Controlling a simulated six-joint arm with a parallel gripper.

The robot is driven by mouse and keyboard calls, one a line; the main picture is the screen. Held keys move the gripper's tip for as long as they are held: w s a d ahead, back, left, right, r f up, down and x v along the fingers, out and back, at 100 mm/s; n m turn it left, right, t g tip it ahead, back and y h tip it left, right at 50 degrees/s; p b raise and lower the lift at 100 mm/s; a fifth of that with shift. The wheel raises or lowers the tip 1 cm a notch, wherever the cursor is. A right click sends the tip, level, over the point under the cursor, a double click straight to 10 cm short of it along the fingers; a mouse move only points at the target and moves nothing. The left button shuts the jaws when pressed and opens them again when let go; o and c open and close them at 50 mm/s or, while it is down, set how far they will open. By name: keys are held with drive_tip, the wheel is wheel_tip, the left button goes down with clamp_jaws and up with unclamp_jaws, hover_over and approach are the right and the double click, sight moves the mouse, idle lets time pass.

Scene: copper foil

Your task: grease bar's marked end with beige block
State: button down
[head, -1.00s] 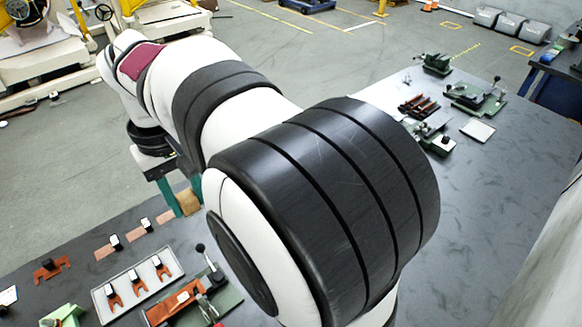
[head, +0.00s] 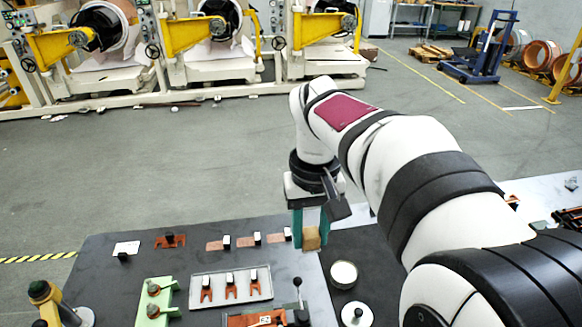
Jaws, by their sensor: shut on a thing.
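My gripper (head: 311,230) has teal fingers and is shut on the beige block (head: 312,240), which hangs between the fingertips at the table's back edge. An orange-brown bar (head: 242,321) with a small white mark near its right end lies in a fixture at the bottom edge, partly cut off. I cannot tell for sure that this is the task's bar. A round open tin (head: 343,273) with pale contents stands right of and nearer than the block. The block looks apart from both. Whether it carries grease is too small to see.
A grey tray (head: 195,294) holds several copper fork-shaped pieces. Flat copper strips with small blocks (head: 257,240) lie behind it. A green fixture (head: 152,300) stands left, and a black-knobbed lever (head: 298,284) rises by the bar. A white round item (head: 357,314) lies nearer than the tin.

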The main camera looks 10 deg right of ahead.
drive_tip(key=w+d+f, duration=0.7)
drive_tip(key=d+f, duration=0.1)
drive_tip(key=f, duration=0.4)
hover_over(344, 273)
wheel_tip(344, 273, down, 11)
drive_tip(key=shift+f, duration=0.75)
drive_tip(key=shift+f, duration=0.6)
idle(0.6)
drive_tip(key=shift+r, duration=0.1)
wheel_tip(344, 273, up, 7)
idle(0.4)
idle(0.5)
